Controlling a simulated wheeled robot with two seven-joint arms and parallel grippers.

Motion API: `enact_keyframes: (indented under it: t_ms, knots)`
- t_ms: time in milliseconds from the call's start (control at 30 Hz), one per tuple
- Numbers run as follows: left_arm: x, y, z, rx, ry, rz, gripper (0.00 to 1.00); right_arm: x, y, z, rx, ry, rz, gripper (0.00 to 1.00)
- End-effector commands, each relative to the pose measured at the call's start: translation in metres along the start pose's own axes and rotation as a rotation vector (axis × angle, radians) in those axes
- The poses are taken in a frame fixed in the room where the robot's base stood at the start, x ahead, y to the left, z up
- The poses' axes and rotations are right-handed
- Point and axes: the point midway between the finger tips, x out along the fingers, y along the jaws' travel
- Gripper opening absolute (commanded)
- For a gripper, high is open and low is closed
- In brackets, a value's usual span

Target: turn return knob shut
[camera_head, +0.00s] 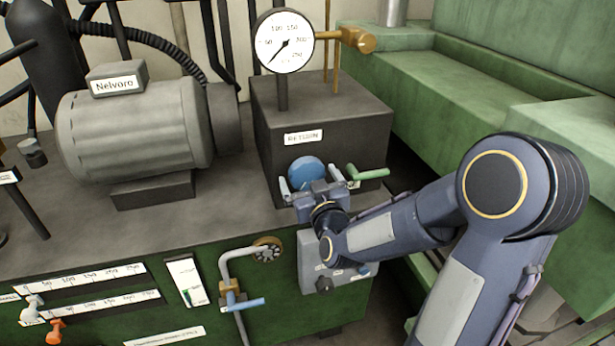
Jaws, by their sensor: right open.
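The return knob (307,171) is a round blue knob on the front of a dark block (325,115), under a white label (304,137) that appears to read "RETURN". My right gripper (309,184) is at the knob's lower side, its fingers spread to either side of it. The gripper is open; I cannot tell whether the fingers touch the knob. The gripper body hides the knob's lower edge. My left gripper is not in view.
A green lever (368,173) sticks out just right of the knob, close to my right gripper. A pressure gauge (284,41) stands on the block. A grey motor (135,130) is at left. A grey box (335,268) and a blue-handled valve (240,302) are below.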

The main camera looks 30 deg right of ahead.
Motion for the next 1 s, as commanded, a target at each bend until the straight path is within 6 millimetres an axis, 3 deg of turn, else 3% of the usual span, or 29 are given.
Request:
enact_keyframes:
  t_ms: [133,400,733,1000]
  knots:
    - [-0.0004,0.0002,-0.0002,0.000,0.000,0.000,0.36,0.0105,0.0000,0.0003,0.001,-0.001,0.000,0.97]
    - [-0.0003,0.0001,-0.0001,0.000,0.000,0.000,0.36,0.0117,-0.0001,0.0002,0.001,-0.001,-0.001,0.97]
    - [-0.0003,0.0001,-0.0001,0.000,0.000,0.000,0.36,0.0115,-0.0002,0.0001,0.001,0.000,-0.001,0.54]
    - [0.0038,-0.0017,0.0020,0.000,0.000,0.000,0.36,0.0115,-0.0004,0.0012,0.025,0.001,-0.001,0.53]
